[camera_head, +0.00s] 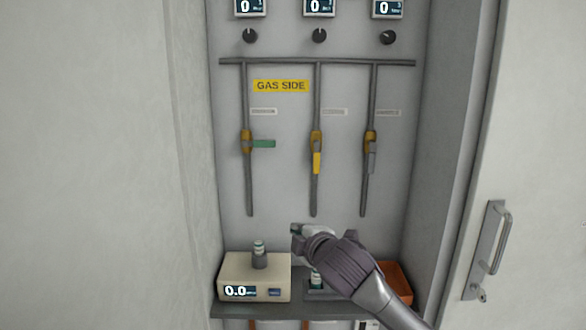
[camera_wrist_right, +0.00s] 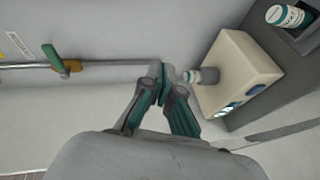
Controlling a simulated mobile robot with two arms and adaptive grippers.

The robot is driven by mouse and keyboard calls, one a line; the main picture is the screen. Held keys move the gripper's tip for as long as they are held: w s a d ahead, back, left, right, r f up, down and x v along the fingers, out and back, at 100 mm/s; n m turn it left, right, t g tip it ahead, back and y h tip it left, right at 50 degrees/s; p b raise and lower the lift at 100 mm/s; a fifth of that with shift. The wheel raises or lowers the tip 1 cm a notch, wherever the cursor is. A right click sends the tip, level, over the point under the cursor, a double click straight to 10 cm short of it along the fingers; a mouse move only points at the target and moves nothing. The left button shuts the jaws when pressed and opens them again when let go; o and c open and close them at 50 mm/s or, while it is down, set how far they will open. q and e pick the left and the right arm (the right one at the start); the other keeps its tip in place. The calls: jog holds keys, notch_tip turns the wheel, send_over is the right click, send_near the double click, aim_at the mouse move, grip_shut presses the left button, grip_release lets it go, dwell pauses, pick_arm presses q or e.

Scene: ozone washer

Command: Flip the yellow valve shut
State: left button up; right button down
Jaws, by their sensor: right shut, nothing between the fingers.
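The yellow valve has a yellow lever (camera_head: 317,163) on the middle vertical pipe, below the GAS SIDE label. The lever points down, in line with the pipe. My right gripper (camera_head: 296,239) is below the lever and apart from it, in front of the panel's lower part. In the right wrist view its fingers (camera_wrist_right: 164,76) are together and hold nothing. That view shows the green lever (camera_wrist_right: 53,58) of the left valve, standing across its pipe; I cannot make out the yellow lever there. My left gripper is not in view.
The left pipe's green lever (camera_head: 264,143) lies sideways, and the right pipe's grey lever (camera_head: 372,162) points down. A beige meter (camera_head: 234,271) with a vial on top stands on the shelf (camera_head: 262,309). An orange bin (camera_head: 396,272) is at right. Cabinet walls bound both sides.

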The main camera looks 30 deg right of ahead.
aim_at(317, 157)
notch_tip(317, 157, up, 12)
jog(key=d+n+t, duration=0.2)
jog(key=d, duration=0.1)
jog(key=shift+w+h, duration=0.3)
jog(key=shift+h, duration=0.1)
jog(key=shift+r, duration=0.1)
jog(key=p+x, duration=0.3)
jog(key=x, duration=0.7)
jog(key=s+d, duration=0.2)
jog(key=d, duration=0.1)
jog(key=shift+s+d+r+p, duration=0.1)
jog(key=shift+r+p, duration=0.05)
jog(key=shift+p, duration=0.25)
